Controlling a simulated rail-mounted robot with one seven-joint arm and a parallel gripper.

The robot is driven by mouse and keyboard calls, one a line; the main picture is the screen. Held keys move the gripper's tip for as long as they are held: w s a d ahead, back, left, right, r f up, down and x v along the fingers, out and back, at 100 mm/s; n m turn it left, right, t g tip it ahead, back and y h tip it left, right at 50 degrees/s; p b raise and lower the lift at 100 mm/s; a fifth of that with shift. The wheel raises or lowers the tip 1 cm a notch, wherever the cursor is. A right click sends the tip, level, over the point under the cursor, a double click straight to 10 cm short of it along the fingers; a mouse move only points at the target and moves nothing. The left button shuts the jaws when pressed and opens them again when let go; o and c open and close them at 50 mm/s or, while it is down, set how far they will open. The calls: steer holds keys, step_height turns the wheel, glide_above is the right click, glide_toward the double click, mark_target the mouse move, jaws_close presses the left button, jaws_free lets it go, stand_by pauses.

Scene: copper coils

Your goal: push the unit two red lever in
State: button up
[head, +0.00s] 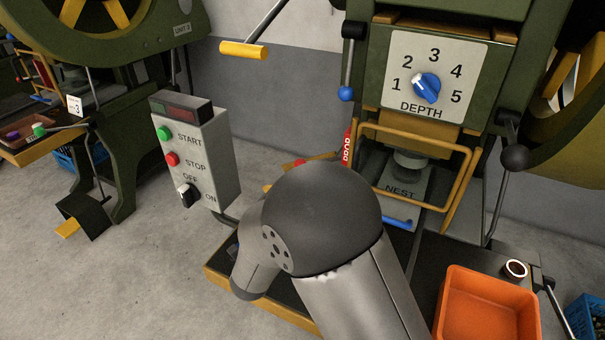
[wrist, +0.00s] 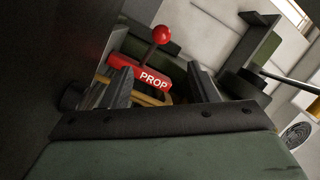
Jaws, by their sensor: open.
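In the wrist view, a red ball knob (wrist: 162,34) stands on a dark stem above a red block (wrist: 154,79) marked PROP. I cannot tell which unit this lever belongs to. My gripper (wrist: 158,78) is open, with its two dark fingers apart on either side of the PROP block in the picture; no contact is visible. The knob shows beyond the fingertips. In the head view my grey arm hides the gripper and most of this area; a small red part (head: 299,162) shows just behind the arm. A plate that seems to read UNIT 2 (head: 182,29) is on the left green machine.
A control box (head: 210,160) with START and STOP buttons stands left of my arm. The press ahead has a blue DEPTH knob (head: 426,88), a yellow guard frame (head: 467,183) and a nest (head: 402,185). An orange bin (head: 490,285) is at lower right. Grey floor is clear at lower left.

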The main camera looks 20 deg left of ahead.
mark_target(301, 163)
steer(key=shift+s+a+f, duration=0.1)
steer(key=shift+w, duration=0.35)
steer(key=w, duration=1.1)
steer(key=w+a, duration=0.1)
steer(key=w, duration=0.4)
steer(key=shift+w+p, duration=0.25)
steer(key=shift+p, duration=0.15)
